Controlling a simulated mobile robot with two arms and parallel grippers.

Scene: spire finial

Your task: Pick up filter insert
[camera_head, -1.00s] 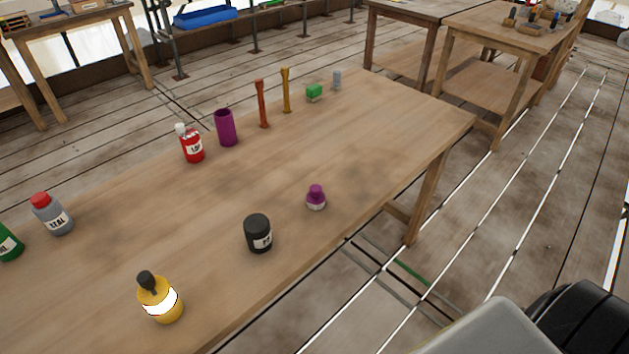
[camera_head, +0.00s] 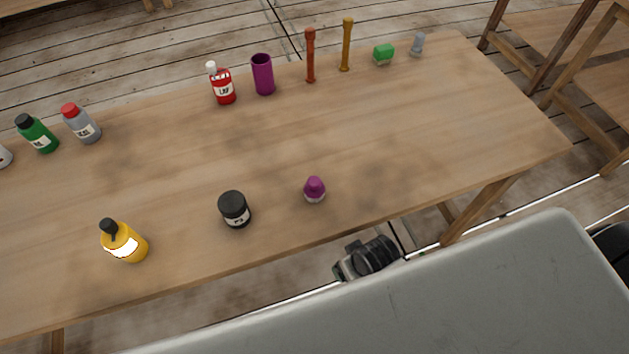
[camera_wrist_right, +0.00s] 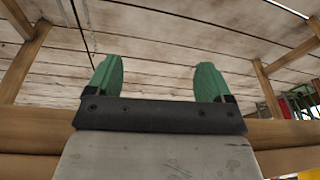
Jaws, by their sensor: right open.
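No item carries a readable label saying filter insert, so I cannot tell for sure which one it is. Candidates are the small purple piece with a pale base (camera_head: 315,189) near the table's front edge and the open purple cylinder (camera_head: 263,75) at the back edge. My right gripper (camera_wrist_right: 158,78) shows in the right wrist view with its two green fingers wide apart and nothing between them. In the head view, a dark part of what seems my right arm is just beyond the table's front edge, below the small purple piece. My left gripper is out of view.
The table's middle is clear.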

